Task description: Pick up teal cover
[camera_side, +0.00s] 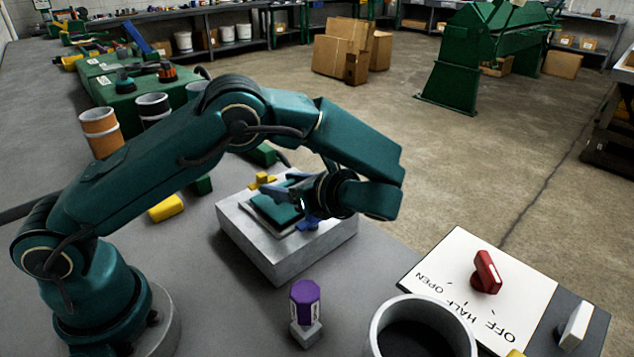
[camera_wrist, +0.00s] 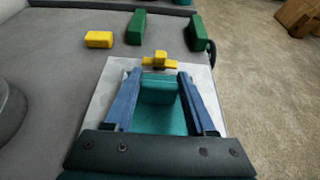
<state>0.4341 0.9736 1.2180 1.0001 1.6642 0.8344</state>
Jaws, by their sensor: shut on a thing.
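The teal cover (camera_side: 277,208) lies flat on top of a grey block (camera_side: 290,255) in the side view. In the wrist view the cover's flat plate (camera_wrist: 160,121) shows below a raised teal grip (camera_wrist: 159,89). My gripper (camera_wrist: 157,84) has its two blue fingers on either side of the raised grip and is shut on it. In the side view my gripper (camera_side: 300,205) is low over the block and partly hides the cover. I cannot tell whether the cover is clear of the block.
A yellow clip-like piece (camera_wrist: 160,61) sits at the block's far edge. A yellow block (camera_wrist: 99,39) and green blocks (camera_wrist: 136,27) lie beyond. A purple-topped knob (camera_side: 305,300), a grey cup (camera_side: 420,330) and a white dial plate with a red handle (camera_side: 486,272) stand nearer the side camera.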

